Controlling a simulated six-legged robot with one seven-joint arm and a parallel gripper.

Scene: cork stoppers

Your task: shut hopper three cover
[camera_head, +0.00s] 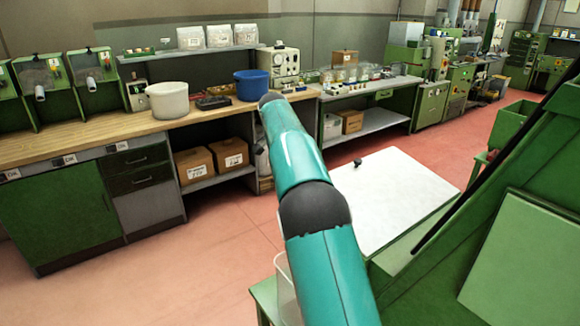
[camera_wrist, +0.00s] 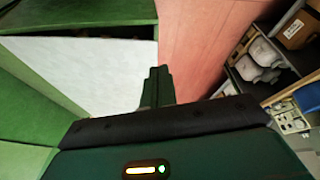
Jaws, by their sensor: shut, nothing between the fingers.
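A white tub (camera_head: 168,101) and a blue tub (camera_head: 251,86) stand on the wooden counter (camera_head: 100,132). A white tabletop (camera_head: 400,190) with a small dark object (camera_head: 357,162) lies right of my arm. Large green machinery (camera_head: 525,250) fills the right. Red floor (camera_head: 215,235) is open at lower left.

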